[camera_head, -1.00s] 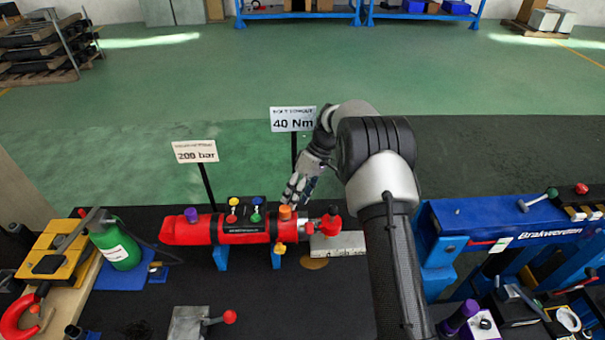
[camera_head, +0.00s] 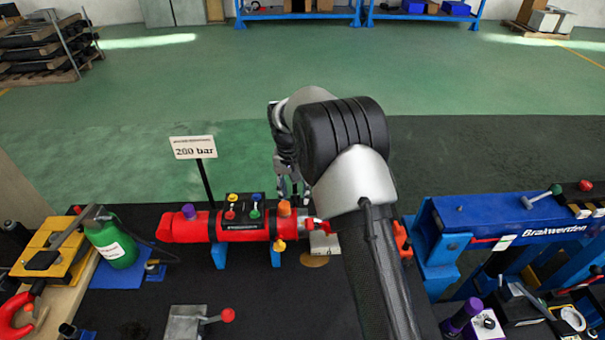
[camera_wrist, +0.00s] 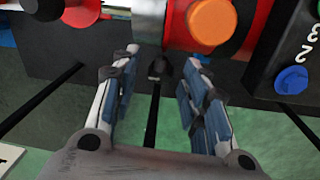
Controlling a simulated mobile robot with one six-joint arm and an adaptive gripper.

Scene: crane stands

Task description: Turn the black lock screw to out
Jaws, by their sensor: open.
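The black lock screw (camera_wrist: 160,68) is a small dark knob on the far side of the red cylinder (camera_head: 180,230), beside the orange cap (camera_wrist: 212,22). In the wrist view it sits between and just beyond my fingertips. I cannot tell its turn position. In the head view the cylinder and my gripper hide it. My gripper (camera_wrist: 158,80) is open, with blue-padded fingers on either side of the screw and a gap to each. In the head view my gripper (camera_head: 290,188) hangs just behind the cylinder's right end, near the orange cap (camera_head: 284,208).
A valve block with coloured knobs (camera_head: 244,207) sits on the cylinder. The 200 bar sign (camera_head: 193,147) stands behind it on a thin pole. A green bottle (camera_head: 113,244) is at left, and a blue Brakwerden beam (camera_head: 510,222) at right. Dark poles cross the wrist view.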

